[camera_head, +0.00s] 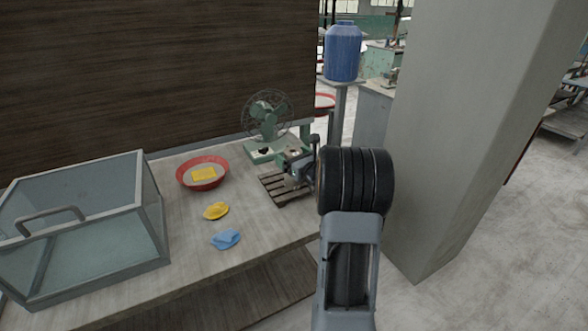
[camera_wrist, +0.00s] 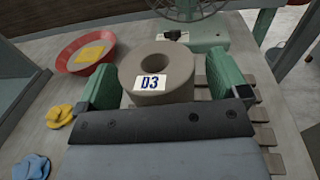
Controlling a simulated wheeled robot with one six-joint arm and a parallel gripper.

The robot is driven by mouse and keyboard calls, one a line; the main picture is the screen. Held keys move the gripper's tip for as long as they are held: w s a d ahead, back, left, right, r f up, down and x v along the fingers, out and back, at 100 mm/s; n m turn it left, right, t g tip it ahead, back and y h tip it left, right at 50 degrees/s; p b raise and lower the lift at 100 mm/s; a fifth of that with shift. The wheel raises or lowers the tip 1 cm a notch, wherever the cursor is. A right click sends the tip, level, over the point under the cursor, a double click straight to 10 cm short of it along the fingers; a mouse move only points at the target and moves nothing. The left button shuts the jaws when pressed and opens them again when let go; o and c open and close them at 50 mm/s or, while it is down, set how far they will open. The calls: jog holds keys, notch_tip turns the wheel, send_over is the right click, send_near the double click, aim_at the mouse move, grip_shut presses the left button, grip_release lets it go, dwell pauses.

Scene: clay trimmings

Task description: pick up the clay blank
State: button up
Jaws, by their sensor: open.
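The clay blank is a thick grey-brown ring with a round hole and a white label reading D3. In the wrist view the clay blank (camera_wrist: 180,62) stands between the two green fingers of my gripper (camera_wrist: 160,82). The fingers are open. A gap shows between the blank and the right finger; at the left finger I cannot tell if they touch. The dark plate of my gripper hides the blank's near lower edge. In the head view my gripper (camera_head: 297,165) is over a slatted wooden rack (camera_head: 284,194), and the blank is not clearly visible there.
A green fan (camera_head: 267,118) stands behind the rack. Left of it are a red basin (camera_head: 188,184) holding a yellow item, a yellow cloth (camera_head: 216,211) and a blue cloth (camera_head: 226,239). A glass case (camera_head: 95,220) fills the table's left end. A pillar (camera_head: 450,130) stands right.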

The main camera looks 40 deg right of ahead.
jog(key=shift+c, duration=0.3)
jog(key=c, duration=1.2)
jog(key=shift+r, duration=0.15)
jog(key=shift+c, duration=1.1)
